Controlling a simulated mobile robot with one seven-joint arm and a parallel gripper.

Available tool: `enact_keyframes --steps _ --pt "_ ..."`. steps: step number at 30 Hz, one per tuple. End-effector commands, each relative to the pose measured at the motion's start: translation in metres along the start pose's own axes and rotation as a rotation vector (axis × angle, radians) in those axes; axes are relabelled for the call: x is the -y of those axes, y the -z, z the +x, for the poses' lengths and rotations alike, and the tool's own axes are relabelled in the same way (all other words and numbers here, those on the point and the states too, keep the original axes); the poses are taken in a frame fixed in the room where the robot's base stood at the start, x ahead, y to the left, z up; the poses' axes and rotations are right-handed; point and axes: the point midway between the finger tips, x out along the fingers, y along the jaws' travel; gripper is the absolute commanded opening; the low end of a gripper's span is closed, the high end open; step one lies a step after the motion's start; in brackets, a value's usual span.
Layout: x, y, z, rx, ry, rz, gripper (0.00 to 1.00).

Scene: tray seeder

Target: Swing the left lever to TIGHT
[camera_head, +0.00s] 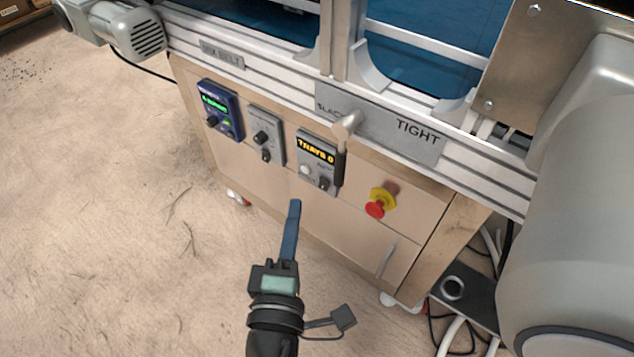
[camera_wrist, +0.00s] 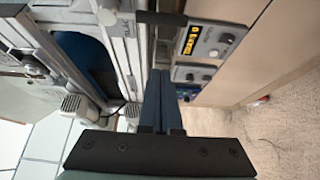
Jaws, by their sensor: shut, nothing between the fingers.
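One lever (camera_head: 341,160) shows in the head view, with a grey metal hub and a black handle hanging almost straight down. It is mounted on a grey plate (camera_head: 430,149) lettered TIGHT on the right and, partly hidden by the hub, "SLAC…" on the left. The lever's black handle (camera_wrist: 162,18) also shows at the top of the wrist view. My gripper (camera_head: 295,205) has its blue fingers shut together and empty. It is in front of the cabinet, lower and left of the lever in the head view, apart from it. The fingers (camera_wrist: 159,75) also show in the wrist view.
A TRAYS 0 display box (camera_head: 317,160) sits just left of the handle. Further left are a grey knob box (camera_head: 267,135) and a blue controller (camera_head: 220,110). A red emergency stop (camera_head: 376,209) projects at lower right. Open floor (camera_head: 110,220) lies left.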

Motion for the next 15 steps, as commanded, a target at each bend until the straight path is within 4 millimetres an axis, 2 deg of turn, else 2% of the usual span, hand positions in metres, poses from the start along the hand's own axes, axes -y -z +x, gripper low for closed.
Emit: enact_keyframes --steps 5,15 --pt "0.001 0.001 0.01 -0.002 0.001 -0.006 0.0" --pt "0.0 0.001 0.067 -0.001 -0.001 -0.003 0.0"
